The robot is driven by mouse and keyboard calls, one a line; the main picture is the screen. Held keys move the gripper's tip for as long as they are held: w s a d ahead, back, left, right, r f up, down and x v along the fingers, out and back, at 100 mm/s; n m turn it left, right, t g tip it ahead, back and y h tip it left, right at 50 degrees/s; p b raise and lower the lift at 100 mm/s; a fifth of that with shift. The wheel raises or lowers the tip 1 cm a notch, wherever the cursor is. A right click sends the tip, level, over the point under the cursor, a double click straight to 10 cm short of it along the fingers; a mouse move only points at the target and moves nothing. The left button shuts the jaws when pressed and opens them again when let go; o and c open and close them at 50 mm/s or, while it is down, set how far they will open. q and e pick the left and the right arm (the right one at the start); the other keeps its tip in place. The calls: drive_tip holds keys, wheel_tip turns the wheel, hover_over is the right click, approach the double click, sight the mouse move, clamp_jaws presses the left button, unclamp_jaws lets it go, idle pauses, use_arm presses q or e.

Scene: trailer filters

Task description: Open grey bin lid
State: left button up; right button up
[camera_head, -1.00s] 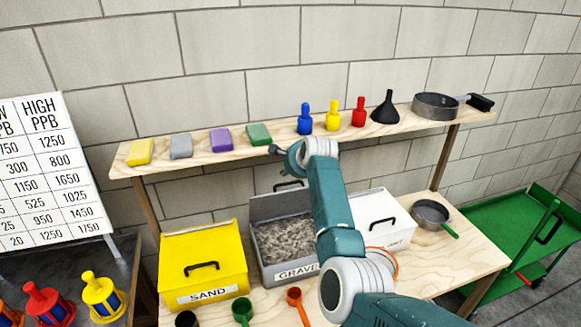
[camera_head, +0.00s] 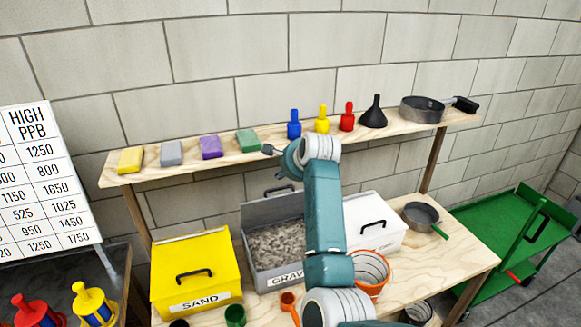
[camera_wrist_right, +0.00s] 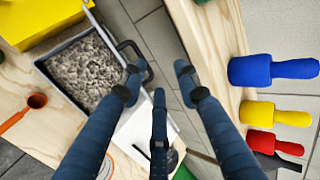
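The grey bin (camera_head: 248,245), labelled gravel, stands open on the workbench with grey gravel inside. Its grey lid (camera_head: 272,208) is raised upright at the back, with a dark handle (camera_head: 280,189) on the lid's far side. My right gripper (camera_head: 270,150) is above and behind the bin, near the upper shelf's front edge. In the right wrist view its fingers (camera_wrist_right: 159,72) are spread and empty. The lid handle (camera_wrist_right: 134,58) appears beside the left finger there; I cannot tell if they touch. My left gripper is not in view.
The yellow sand bin (camera_head: 195,270) and a white bin (camera_head: 372,222) flank the grey bin. The upper shelf (camera_head: 190,166) carries sponges, coloured bottles, a black funnel and a pan. An orange-rimmed bucket (camera_head: 370,270) and scoops stand in front. A green cart (camera_head: 510,235) is at right.

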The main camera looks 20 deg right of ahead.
drive_tip(key=shift+v, duration=2.5)
